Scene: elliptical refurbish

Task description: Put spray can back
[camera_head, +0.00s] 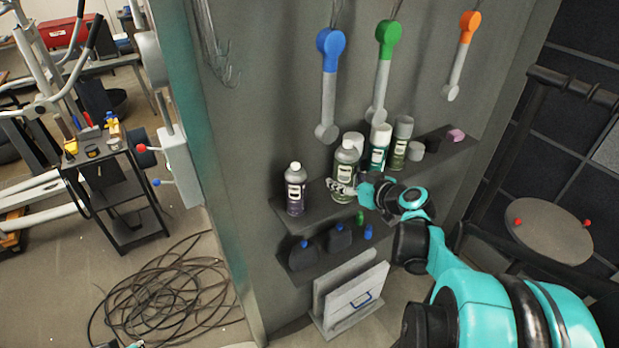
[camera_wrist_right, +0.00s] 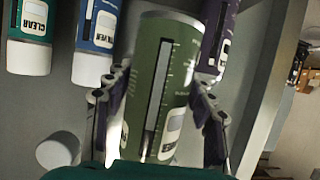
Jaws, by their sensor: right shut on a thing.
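My right gripper (camera_head: 343,188) is shut around a green spray can (camera_head: 345,160) with a pale cap. The can stands roughly upright at the upper wall shelf (camera_head: 318,211); I cannot tell whether its base touches the shelf. In the right wrist view, the green can (camera_wrist_right: 160,85) lies between the two fingers of my right gripper (camera_wrist_right: 155,105). A purple can (camera_head: 295,192) stands on the shelf to its left, with a gap in the head view. My left gripper is not in view.
A grey cup (camera_head: 415,151) and a pink item (camera_head: 456,135) sit farther right. Coloured tools (camera_head: 329,85) hang above. Coiled cable (camera_head: 160,303) lies on the floor.

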